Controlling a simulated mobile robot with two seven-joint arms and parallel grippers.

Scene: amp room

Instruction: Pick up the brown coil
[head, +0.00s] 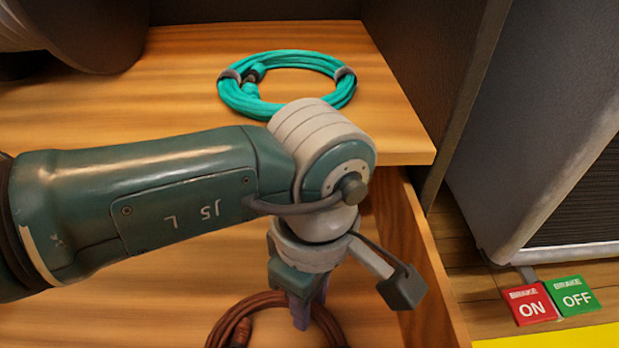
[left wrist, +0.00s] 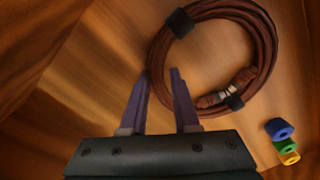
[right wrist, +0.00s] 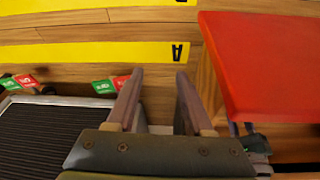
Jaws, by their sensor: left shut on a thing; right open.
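The brown coil (head: 222,326) lies on the wooden surface below the upper shelf, cut off by the bottom edge of the head view. In the left wrist view the coil (left wrist: 268,52) shows as a ring with dark straps and a connector end. My left gripper (head: 302,314) points down at the coil's edge. In its wrist view the left fingertips (left wrist: 160,76) are at the coil's near strand and shut on it. The fingers hide part of that strand. My right gripper (right wrist: 159,75) is open and empty, away from the coil.
A teal cable coil (head: 232,98) lies on the upper wooden shelf (head: 180,55). Blue, green and yellow rings (left wrist: 280,129) lie beside the brown coil. A grey cabinet (head: 530,120) and brake signs (head: 531,305) stand right. A red panel (right wrist: 265,65) is close to my right gripper.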

